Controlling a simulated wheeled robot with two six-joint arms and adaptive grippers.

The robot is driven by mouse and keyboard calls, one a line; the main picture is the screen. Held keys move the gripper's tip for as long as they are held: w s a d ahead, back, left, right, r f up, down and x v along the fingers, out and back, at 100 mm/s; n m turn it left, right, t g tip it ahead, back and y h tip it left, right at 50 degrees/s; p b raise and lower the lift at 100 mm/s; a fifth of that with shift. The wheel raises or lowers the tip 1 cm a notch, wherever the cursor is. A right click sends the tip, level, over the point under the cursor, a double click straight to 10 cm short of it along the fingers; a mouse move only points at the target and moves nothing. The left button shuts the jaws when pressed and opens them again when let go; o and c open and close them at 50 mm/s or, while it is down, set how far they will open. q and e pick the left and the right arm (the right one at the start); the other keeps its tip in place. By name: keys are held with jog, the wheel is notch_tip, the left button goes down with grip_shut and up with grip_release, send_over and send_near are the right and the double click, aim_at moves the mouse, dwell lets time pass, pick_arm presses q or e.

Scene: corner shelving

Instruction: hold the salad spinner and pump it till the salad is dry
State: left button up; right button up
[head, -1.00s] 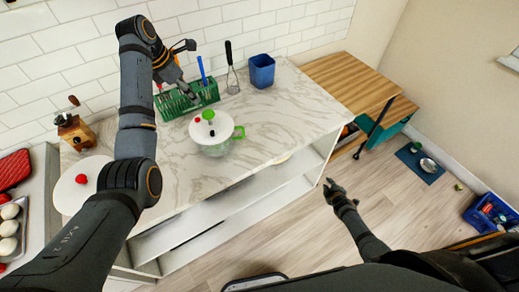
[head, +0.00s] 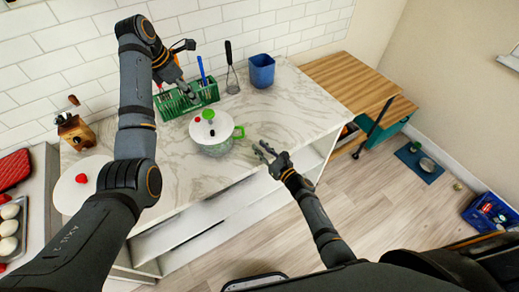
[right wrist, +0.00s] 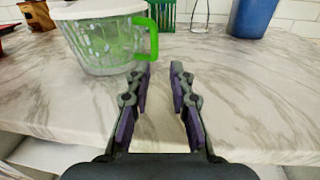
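The salad spinner (head: 213,132) stands upright on the marble counter. It has a clear bowl, a white lid with a green knob (head: 208,115), and a green side handle (head: 238,132). In the right wrist view the bowl (right wrist: 100,48) is at upper left, its green handle (right wrist: 148,36) facing my fingers. My right gripper (head: 262,150) is open and empty, low over the counter's front edge, just right of the handle and apart from it; its spread fingers (right wrist: 161,70) show up close. My left gripper (head: 188,94) hangs behind the spinner, by the green rack; its finger opening is unclear.
The green rack (head: 208,92), a whisk (head: 232,83) and a blue container (head: 261,72) stand along the back. A round white board (head: 75,190) and a wooden grinder (head: 75,128) are at left. The counter right of the spinner is clear.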

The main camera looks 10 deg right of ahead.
aim_at(243, 136)
jog(key=shift+s+a+r+n, duration=0.1)
jog(key=shift+s+a+n, duration=0.05)
jog(key=shift+a+n, duration=0.2)
jog(key=x, duration=1)
jog(key=shift+a, duration=0.15)
jog(key=c, duration=0.4)
grip_shut()
jog(key=o, duration=0.5)
grip_release()
jog(key=shift+o, duration=0.2)
